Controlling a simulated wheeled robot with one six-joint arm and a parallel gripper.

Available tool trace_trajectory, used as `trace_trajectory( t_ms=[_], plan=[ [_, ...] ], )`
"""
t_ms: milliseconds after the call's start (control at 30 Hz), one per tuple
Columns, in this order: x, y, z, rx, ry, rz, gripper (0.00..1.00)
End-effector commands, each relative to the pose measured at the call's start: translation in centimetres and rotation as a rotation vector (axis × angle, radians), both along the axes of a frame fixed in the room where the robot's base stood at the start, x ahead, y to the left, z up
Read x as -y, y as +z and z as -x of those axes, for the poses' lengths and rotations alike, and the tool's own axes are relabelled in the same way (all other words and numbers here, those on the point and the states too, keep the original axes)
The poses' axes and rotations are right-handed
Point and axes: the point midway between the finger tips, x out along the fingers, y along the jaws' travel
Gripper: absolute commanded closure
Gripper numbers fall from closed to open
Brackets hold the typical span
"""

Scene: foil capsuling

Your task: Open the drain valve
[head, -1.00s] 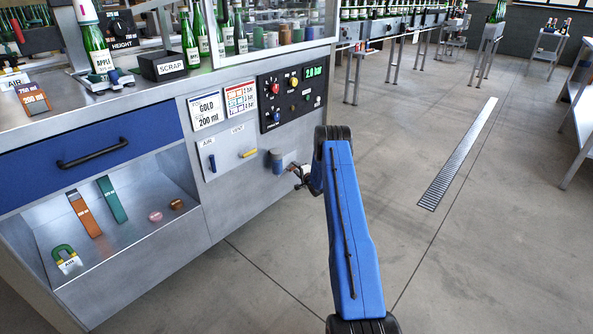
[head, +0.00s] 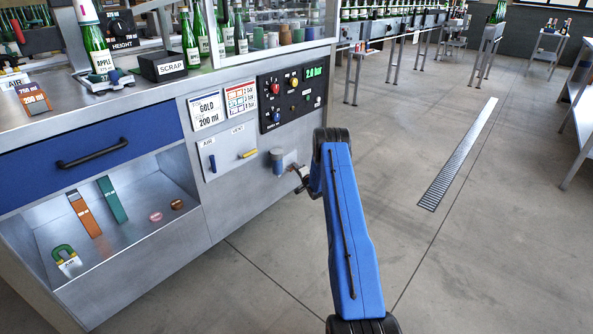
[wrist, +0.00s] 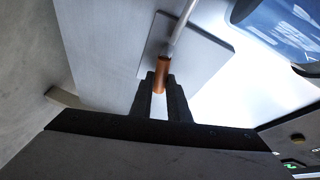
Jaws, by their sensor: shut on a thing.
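My gripper (head: 301,182) is beside the cabinet's front, at the lower right of the AIR and VENT panel, partly hidden by my blue arm in the head view. In the wrist view, my gripper's black fingers (wrist: 160,90) are shut on a copper-coloured handle (wrist: 163,75). A grey metal rod (wrist: 185,22) runs up from this handle, in front of a flat grey plate. In the head view, a grey-blue cylindrical fitting (head: 277,160) stands out from the cabinet just left of the gripper. No drain label is readable, and the handle's far end is out of view.
The AIR lever (head: 212,163) is blue and the VENT lever (head: 248,155) is yellow. A black control panel (head: 292,98) sits above. An open bay (head: 130,245) holds tags and small parts at left. Open floor with a drain grate (head: 457,155) lies to the right.

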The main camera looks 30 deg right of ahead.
Motion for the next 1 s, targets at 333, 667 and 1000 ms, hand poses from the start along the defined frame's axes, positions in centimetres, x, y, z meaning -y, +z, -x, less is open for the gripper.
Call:
trace_trajectory(
  t_ms=[333, 667, 1000],
  plan=[
    [-0.4, 0.7, 0.2, 0.082, -0.001, 0.310, 1.00],
    [-1.1, 1.4, 0.4, 0.164, -0.001, 0.613, 1.00],
    [-2.0, 1.8, 0.7, 0.246, -0.001, 0.922, 1.00]
  ],
)
